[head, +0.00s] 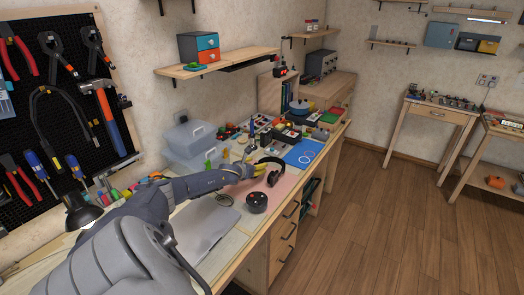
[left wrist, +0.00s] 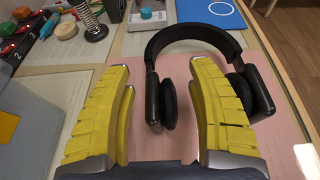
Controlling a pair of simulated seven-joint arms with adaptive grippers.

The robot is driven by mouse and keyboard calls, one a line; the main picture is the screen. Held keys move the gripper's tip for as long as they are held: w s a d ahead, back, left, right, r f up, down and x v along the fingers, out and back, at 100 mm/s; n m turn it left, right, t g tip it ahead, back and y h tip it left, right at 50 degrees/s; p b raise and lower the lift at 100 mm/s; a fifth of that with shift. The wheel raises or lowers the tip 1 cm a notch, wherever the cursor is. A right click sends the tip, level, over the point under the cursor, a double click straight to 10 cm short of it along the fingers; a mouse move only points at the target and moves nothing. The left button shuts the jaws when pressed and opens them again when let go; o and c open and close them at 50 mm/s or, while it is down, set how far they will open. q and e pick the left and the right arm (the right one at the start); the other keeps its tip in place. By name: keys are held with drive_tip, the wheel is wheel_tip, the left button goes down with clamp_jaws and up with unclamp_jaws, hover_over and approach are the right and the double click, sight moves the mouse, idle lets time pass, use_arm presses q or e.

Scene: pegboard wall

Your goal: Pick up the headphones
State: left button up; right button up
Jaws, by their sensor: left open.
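The black headphones (head: 272,172) lie on a pink mat (head: 285,188) on the workbench. In the left wrist view the headphones (left wrist: 195,34) have their headband arching away from me, with one ear cup between my fingers and the other at the right, partly behind the right finger. My left gripper (head: 262,170), with yellow finger pads, is beside the headphones in the head view. In the left wrist view the left gripper (left wrist: 165,100) is open, with nothing clamped between its fingers. My right gripper is not in view.
A round black object (head: 256,202) stands near the bench's front edge. A blue mat (head: 304,153) lies beyond the headphones, with tools and small parts behind. Clear plastic boxes (head: 190,140) stand against the wall.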

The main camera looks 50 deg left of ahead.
use_arm(q)
clamp_jaws()
idle(0.3)
drive_tip(key=shift+r, duration=0.2)
